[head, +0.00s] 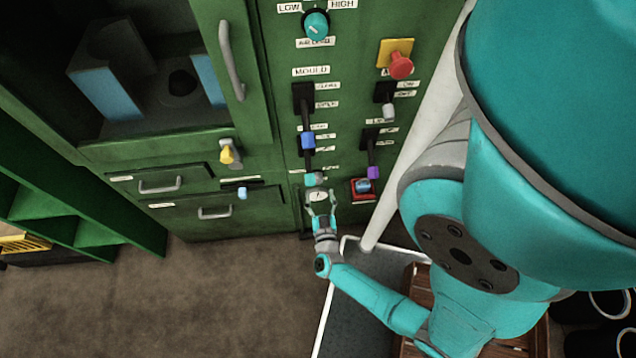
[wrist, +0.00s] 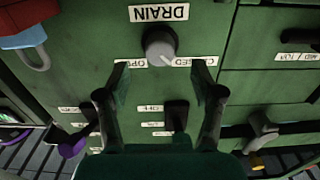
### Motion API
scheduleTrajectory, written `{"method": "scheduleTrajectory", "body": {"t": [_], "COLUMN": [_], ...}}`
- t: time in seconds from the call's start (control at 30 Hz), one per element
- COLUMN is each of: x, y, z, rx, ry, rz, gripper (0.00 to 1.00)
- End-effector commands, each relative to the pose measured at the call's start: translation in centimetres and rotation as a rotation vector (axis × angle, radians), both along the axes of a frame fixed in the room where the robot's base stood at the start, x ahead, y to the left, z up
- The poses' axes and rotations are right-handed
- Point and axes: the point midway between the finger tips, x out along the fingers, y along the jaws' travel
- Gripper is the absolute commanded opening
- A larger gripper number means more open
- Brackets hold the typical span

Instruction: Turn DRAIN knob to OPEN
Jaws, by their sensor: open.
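The DRAIN knob (wrist: 160,46) is a round grey knob on the green panel, in the upper middle of the wrist view. The DRAIN label (wrist: 158,13) reads upside down there. The OPEN label (wrist: 128,63) is left of the knob, partly hidden by a finger. The CLOSED label (wrist: 197,61) is at the right. The knob's pale pointer mark slants down and right, toward the CLOSED side. My gripper (wrist: 160,80) is open and empty, its fingers spread on either side below the knob, apart from it. In the head view, my gripper (head: 320,203) is low at the panel and obscures the knob.
A red fitting with a padlock-like loop (wrist: 28,40) is left of the knob in the wrist view. A black lever (wrist: 177,115) sits between my fingers on the panel. A purple-ended lever (head: 373,172) is nearby. Drawers (head: 175,184) are at the left.

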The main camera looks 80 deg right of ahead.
Motion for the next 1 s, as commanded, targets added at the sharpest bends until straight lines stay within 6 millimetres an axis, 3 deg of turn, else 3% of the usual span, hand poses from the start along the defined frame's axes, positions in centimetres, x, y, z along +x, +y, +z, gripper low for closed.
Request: {"method": "scheduleTrajectory", "body": {"t": [0.43, 0.9, 1.0], "x": [1.8, 2.0, 2.0], "y": [-4.2, -5.0, -4.9], "z": [0.0, 0.0, 0.0], "rx": [-0.001, 0.0, 0.0], "ry": [-0.001, 0.0, 0.0], "rz": [-0.002, 0.0, 0.0], "gripper": [0.67, 0.67, 0.42]}}
